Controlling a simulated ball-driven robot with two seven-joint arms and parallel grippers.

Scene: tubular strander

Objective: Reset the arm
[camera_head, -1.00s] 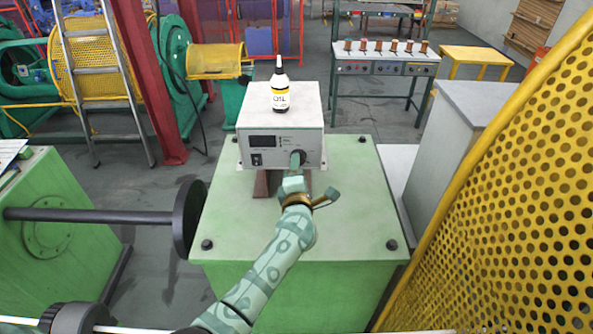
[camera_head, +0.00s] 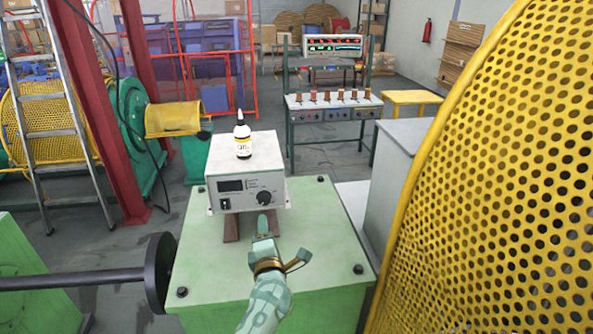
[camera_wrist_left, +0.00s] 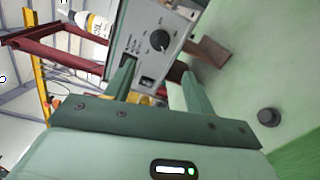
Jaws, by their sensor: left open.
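My left gripper (camera_head: 264,228) is open and empty, just in front of and below the grey control box (camera_head: 248,194). In the left wrist view its two fingers (camera_wrist_left: 157,85) stand apart, with the box's black knob (camera_wrist_left: 160,40) seen beyond them and nothing between them. The black knob (camera_head: 264,198) is on the right of the box's front face, apart from the fingertips. The box has a dark display and a switch at left, and stands on brown feet on the green cabinet (camera_head: 325,230). My right gripper is not in view.
A white oil bottle (camera_head: 242,138) stands on the box. A yellow perforated guard (camera_head: 490,170) fills the right side. A black disc on a shaft (camera_head: 158,272) is close at left. A grey cabinet (camera_head: 400,170) stands behind right. The green top's right part is clear.

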